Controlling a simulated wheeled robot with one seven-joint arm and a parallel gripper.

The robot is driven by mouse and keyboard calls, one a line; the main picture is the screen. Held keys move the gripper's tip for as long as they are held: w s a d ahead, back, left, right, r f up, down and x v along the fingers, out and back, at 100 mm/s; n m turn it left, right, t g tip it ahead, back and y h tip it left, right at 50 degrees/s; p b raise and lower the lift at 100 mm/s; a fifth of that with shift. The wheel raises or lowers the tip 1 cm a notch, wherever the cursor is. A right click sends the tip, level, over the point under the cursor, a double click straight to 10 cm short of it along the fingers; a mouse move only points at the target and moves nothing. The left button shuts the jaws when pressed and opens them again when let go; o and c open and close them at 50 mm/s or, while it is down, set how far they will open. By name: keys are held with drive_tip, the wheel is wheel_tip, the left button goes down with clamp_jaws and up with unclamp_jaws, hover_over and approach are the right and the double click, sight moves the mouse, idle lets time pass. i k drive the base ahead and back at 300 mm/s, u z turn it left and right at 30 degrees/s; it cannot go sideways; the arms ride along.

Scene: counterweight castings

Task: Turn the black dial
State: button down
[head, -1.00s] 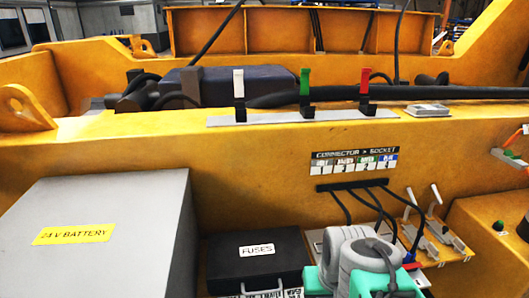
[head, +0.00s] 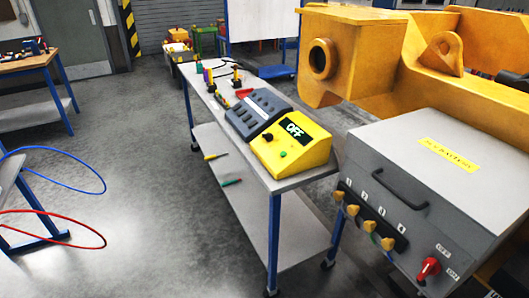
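The black dial (head: 267,137) is a small knob on the sloped face of a yellow box (head: 312,160). A green button (head: 283,154) sits below and right of the dial. The box stands near the close end of a long grey cart (head: 262,178) with blue legs. The dial's pointing direction is too small to tell. My gripper is not in view.
A grey tray-like case (head: 258,113) and small coloured parts share the cart top. At right, a grey battery box (head: 440,180) carries yellow knobs and a red switch (head: 428,268), beside a yellow casting (head: 370,50). Open floor (head: 150,160) lies left of the cart.

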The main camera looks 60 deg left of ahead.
sight(269, 137)
drive_tip(key=k, duration=0.3)
drive_tip(key=z, duration=0.85)
drive_tip(key=i, duration=0.95)
drive_tip(key=u, duration=3.3)
drive_tip(key=i, duration=0.5)
drive_tip(key=u, duration=0.6)
drive_tip(key=i, duration=1.25)
drive_tip(key=z, duration=0.55)
